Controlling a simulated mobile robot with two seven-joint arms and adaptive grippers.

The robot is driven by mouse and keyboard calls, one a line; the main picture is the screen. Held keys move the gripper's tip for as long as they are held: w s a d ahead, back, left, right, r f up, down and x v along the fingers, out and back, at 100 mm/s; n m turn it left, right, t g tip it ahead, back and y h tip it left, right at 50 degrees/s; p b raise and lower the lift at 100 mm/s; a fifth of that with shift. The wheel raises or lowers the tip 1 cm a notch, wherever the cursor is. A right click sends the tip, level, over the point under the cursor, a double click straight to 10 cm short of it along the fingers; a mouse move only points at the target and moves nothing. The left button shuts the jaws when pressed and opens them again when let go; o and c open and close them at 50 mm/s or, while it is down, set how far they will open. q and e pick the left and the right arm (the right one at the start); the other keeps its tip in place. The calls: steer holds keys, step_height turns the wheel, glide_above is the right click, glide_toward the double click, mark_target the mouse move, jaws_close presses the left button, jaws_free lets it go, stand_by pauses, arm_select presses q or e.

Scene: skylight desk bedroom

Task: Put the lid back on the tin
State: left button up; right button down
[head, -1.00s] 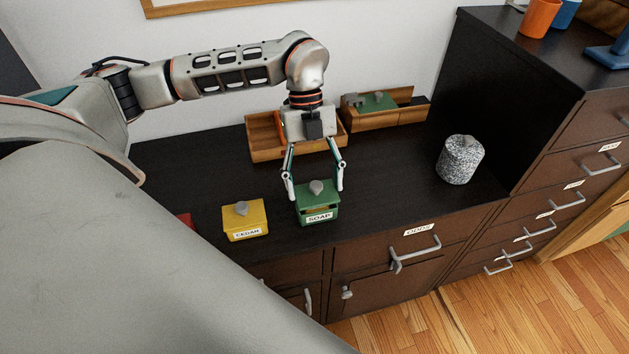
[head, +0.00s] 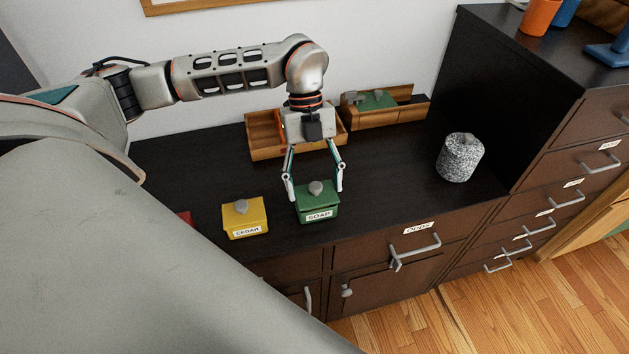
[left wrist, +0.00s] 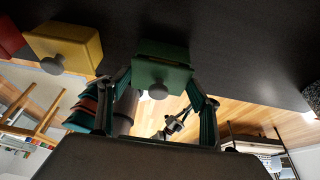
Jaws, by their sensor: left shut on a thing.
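The green tin (head: 317,216) labelled SOAP stands on the dark cabinet top near its front edge. In the left wrist view the lid (left wrist: 160,72) lies between the fingers and hides much of the tin.
A yellow tin (head: 245,218) labelled CEDAR stands to the left, with a partly hidden red thing (head: 186,218) beyond it. Behind are an open wooden tray (head: 262,155) and a wooden box (head: 385,118) with green things. A speckled jar (head: 460,160) stands right; the top between is clear.

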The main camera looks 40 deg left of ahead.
arm_select(q)
steer(key=shift+f, duration=0.5)
steer(key=o, duration=1.2)
steer(key=v, duration=1.2)
steer(key=shift+d, duration=0.1)
